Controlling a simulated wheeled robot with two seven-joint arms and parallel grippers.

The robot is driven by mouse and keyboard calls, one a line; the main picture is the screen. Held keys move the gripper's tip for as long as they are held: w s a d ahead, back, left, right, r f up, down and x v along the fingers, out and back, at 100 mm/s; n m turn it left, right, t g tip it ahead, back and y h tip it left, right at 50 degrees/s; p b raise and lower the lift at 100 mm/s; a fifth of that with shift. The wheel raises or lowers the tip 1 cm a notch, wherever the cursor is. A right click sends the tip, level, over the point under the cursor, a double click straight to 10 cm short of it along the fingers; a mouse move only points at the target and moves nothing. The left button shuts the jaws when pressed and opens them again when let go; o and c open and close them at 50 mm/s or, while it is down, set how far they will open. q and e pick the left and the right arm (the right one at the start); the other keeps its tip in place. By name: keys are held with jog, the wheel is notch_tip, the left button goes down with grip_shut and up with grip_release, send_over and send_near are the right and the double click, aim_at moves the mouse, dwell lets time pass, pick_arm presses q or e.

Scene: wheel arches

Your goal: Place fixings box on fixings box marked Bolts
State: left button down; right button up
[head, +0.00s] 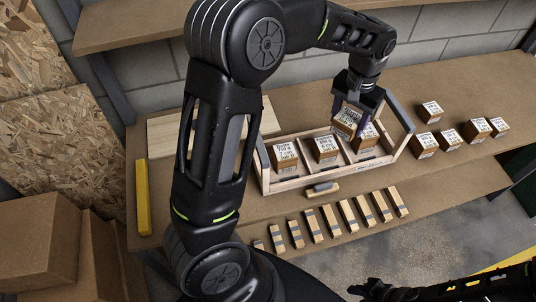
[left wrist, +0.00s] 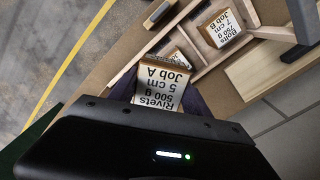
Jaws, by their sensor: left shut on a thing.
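My left gripper (head: 352,100) is shut on a small brown fixings box (head: 347,121), tilted, above the right part of a wooden carrier. In the left wrist view its white label (left wrist: 162,82) reads Rivets, 500 g, 5 cm, Job A. A box (head: 366,138) in the carrier's right compartment is partly hidden behind it; I cannot tell whether they touch. The box marked Bolts (left wrist: 222,28), 750 g, 7 cm, Job B, sits in a neighbouring compartment, apart from the held box. My right gripper (head: 366,290) shows dark at the bottom edge; its jaws are unclear.
The wooden carrier (head: 265,178) has upright ends and holds more boxes in its middle (head: 326,150) and left (head: 285,156) compartments. Several boxes (head: 449,139) stand to its right. Several wooden blocks (head: 330,219) line the table's front. A yellow bar (head: 143,197) lies left.

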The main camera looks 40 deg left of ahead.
pick_arm(q)
notch_tip(320, 180, down, 9)
jog(key=b, duration=0.7)
jog(key=shift+n, duration=0.7)
jog(key=a+r, duration=0.1)
jog(key=a, duration=0.2)
jog(key=a+r+b, duration=0.1)
jog(key=shift+w+a+r, duration=0.35)
jog(key=shift+a, duration=0.05)
jog(key=s+a+r+n+b, duration=0.1)
jog(key=s+a+r+n, duration=0.1)
jog(key=a+r, duration=0.15)
notch_tip(320, 180, up, 3)
jog(key=n+b, duration=0.1)
jog(key=n, duration=0.6)
send_over(285, 150)
jog(key=shift+s+r+n, duration=0.1)
jog(key=shift+n, duration=0.2)
jog(key=shift+d, duration=0.1)
jog(key=shift+f, duration=3.15)
